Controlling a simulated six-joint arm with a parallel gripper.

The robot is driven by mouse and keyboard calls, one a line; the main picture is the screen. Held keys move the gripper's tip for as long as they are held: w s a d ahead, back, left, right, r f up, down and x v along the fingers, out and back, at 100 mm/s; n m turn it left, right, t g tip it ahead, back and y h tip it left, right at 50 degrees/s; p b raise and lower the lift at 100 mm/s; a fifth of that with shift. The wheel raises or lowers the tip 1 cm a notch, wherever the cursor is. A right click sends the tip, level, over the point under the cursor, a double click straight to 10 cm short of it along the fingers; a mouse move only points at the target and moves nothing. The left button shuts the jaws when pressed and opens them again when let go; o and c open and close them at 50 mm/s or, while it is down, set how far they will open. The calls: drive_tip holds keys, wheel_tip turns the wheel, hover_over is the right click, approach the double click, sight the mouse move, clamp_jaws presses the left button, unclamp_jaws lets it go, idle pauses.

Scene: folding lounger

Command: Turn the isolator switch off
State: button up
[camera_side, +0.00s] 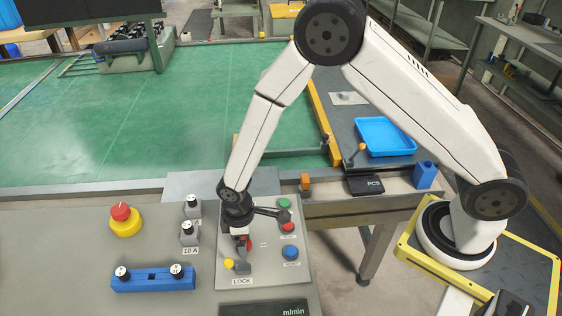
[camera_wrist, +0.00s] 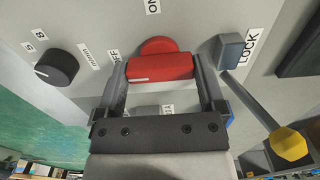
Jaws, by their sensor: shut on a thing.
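The isolator switch has a red handle (camera_wrist: 160,68) on a round red base, set on the grey panel. A short white mark shows near the handle's left end. My gripper (camera_wrist: 160,78) is shut on the handle, one finger at each end. In the side view my gripper (camera_side: 241,232) points down at the panel and hides most of the switch; a bit of the red handle (camera_side: 247,243) shows.
A yellow-tipped lever (camera_wrist: 288,145) with a grey block (camera_wrist: 230,50) sits beside the LOCK label (camera_wrist: 250,45), close to my right finger. A black knob (camera_wrist: 57,68) is at left. A red emergency button (camera_side: 121,212), green button (camera_side: 285,203) and blue button (camera_side: 290,253) stand on the panel.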

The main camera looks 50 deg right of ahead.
drive_tip(key=shift+w, duration=0.1)
idle(0.3)
drive_tip(key=o, duration=1)
drive_tip(key=shift+c, duration=0.2)
drive_tip(key=shift+r, duration=0.1)
drive_tip(key=shift+r, duration=3.85)
drive_tip(key=shift+d+r, duration=0.3)
drive_tip(key=shift+d, duration=0.1)
drive_tip(key=s+d+r+m+t, duration=0.1)
drive_tip(key=s+d+r+m, duration=0.3)
drive_tip(key=d, duration=0.4)
drive_tip(key=s+d+r+m+t, duration=0.1)
drive_tip(key=s+d+r+m, duration=0.3)
drive_tip(key=d, duration=0.3)
drive_tip(key=shift+s+d+r+m+t, duration=0.25)
drive_tip(key=shift+s+d+m, duration=0.2)
drive_tip(key=shift+s, duration=0.3)
